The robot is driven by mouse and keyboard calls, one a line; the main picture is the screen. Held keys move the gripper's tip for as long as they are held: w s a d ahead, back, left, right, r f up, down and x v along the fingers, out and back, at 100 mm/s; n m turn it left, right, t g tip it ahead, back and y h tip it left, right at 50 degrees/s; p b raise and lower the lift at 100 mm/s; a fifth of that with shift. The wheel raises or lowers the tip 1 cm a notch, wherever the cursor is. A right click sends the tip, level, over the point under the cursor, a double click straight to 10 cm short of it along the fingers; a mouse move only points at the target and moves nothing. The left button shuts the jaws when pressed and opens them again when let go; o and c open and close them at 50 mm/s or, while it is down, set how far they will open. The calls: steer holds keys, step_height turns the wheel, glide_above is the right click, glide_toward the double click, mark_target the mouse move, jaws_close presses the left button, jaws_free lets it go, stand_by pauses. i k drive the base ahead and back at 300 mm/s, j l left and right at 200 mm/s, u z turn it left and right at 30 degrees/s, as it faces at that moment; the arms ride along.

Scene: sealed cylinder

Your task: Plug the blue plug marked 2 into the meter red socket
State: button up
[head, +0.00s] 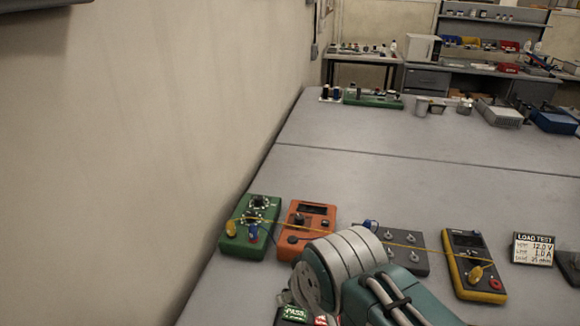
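The yellow-edged meter (459,266) lies on the grey bench at the right front. Its red socket (495,284) shows at its lower right corner, with nothing seen in it. A yellow plug (476,273) sits on the meter beside that socket. One blue plug (253,234) stands at the green box (235,248) on the left. A second blue piece (370,226) shows behind my arm at the dark terminal box (408,262). No number is readable on either. My arm covers the front middle of the bench. My gripper's fingers cannot be seen.
A yellow cable (400,244) runs from the green box to the meter. An orange device (298,217) stands between the green box and my arm. A load test card (532,249) stands right of the meter. The middle of the bench is clear; a wall borders it at left.

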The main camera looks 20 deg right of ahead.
mark_target(367, 224)
steer(key=k+l, duration=0.4)
steer(key=k+z, duration=0.1)
steer(key=z, duration=1.6)
